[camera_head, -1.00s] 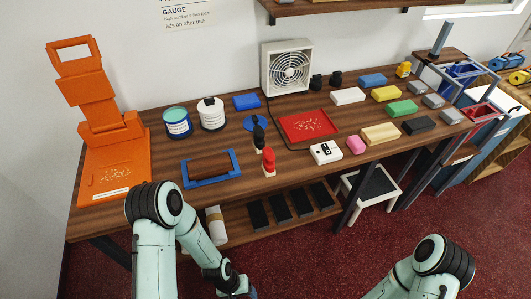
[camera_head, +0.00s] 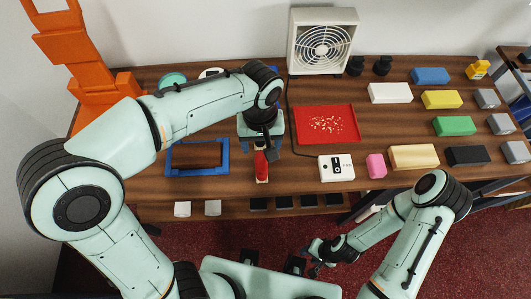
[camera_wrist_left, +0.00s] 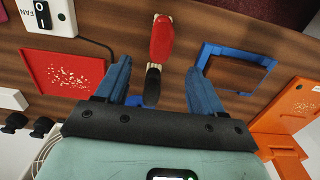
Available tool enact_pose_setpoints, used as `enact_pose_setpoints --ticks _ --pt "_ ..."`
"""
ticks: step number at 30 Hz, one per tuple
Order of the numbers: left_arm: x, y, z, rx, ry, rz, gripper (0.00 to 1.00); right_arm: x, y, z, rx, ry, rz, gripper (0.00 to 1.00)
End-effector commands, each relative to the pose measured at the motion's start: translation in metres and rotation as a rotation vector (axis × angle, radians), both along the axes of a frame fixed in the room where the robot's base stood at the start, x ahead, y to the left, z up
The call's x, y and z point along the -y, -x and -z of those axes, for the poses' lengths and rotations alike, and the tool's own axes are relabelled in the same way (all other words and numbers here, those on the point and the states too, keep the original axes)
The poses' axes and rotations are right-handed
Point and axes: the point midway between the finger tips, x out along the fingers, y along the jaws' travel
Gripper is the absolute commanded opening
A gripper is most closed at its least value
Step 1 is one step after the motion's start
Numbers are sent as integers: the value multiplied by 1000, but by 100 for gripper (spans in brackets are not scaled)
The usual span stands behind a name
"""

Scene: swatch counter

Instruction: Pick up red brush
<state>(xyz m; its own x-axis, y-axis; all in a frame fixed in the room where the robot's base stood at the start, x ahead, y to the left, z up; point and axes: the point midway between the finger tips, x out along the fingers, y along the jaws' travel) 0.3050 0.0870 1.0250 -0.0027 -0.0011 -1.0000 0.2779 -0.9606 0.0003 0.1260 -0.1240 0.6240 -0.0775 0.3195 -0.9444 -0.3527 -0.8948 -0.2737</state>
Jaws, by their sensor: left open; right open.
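My left gripper (camera_head: 261,148) is open and empty above the counter, pointing down close behind the red brush. In the left wrist view its blue fingers (camera_wrist_left: 162,66) are spread apart. A black brush (camera_wrist_left: 153,84) lies within the span between them; in the head view it is mostly hidden by my gripper. My right gripper (camera_head: 314,260) is open and empty, low in front of the counter.
A red tray (camera_head: 327,108) with pale grains lies right of the brushes, and a blue frame (camera_head: 226,165) lies left. A white switch box (camera_head: 337,168) and pink block (camera_head: 376,166) are at the front right. The fan (camera_head: 322,42) stands at the back.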

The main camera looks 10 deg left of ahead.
Motion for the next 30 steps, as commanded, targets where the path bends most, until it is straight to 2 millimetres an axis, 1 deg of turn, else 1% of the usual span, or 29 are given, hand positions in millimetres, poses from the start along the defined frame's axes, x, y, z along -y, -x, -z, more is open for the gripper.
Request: enact_pose_setpoints --ticks 2,6,10,13,19,25,27,30 --pt "0 2 10 -5 -4 1 68 0 3 3 -3 0 0 43" --pt "0 2 39 -9 -6 1 68 0 6 8 -8 0 1 43" --pt "0 2 63 -6 -4 1 68 0 8 12 -10 0 1 43" --pt "0 1 74 -5 -3 1 68 0 9 13 -11 0 0 43" --pt "0 1 87 -4 -3 1 68 0 9 14 -11 0 0 43" --pt "-1 -2 118 -6 -3 1 68 0 10 15 -11 1 0 43" --pt "-1 -2 126 -5 -3 1 68 0 10 17 -12 0 0 43" --pt "-1 -2 132 -4 -2 1 68 0 11 17 -12 0 0 43"
